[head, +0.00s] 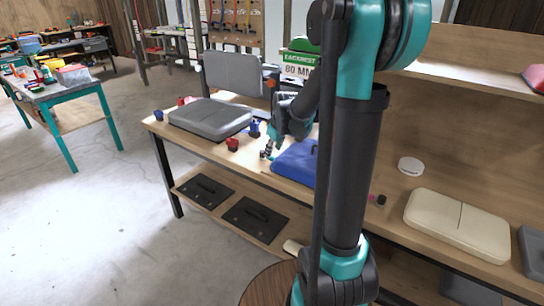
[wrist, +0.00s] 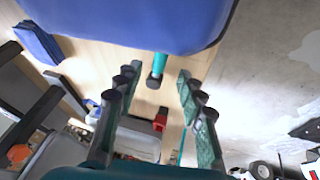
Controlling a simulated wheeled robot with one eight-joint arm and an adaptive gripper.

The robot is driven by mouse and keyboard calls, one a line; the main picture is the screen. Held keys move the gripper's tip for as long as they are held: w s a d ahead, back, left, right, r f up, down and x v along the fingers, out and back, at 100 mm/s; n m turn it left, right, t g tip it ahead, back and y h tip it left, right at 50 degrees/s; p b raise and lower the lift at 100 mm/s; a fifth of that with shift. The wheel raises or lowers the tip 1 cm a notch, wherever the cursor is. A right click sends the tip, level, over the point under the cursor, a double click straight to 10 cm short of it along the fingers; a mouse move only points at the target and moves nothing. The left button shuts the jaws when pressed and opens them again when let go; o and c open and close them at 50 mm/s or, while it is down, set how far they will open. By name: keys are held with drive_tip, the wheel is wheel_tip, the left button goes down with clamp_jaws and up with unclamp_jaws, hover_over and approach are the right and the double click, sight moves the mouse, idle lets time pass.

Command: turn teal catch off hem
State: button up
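A teal catch (wrist: 159,66), a short peg with a dark tip, sticks out from under the edge of a large blue padded piece (wrist: 140,18) in the wrist view. The blue piece also shows on the bench in the head view (head: 296,162). My gripper (wrist: 157,79) is open, with one finger on each side of the catch's dark tip and a visible gap on both sides. In the head view my gripper (head: 267,152) is low over the bench at the blue piece's left end; the catch cannot be made out there.
The bench (head: 160,126) also holds a grey pad (head: 211,118) with an upright grey panel (head: 233,74), a red cup-like item (head: 232,144) and a cream pad (head: 457,226). Black panels (head: 254,218) lie on the lower shelf. The floor at left is open.

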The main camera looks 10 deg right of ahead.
drive_tip(key=shift+x, duration=2.55)
drive_tip(key=shift+s, duration=0.1)
clamp_jaws()
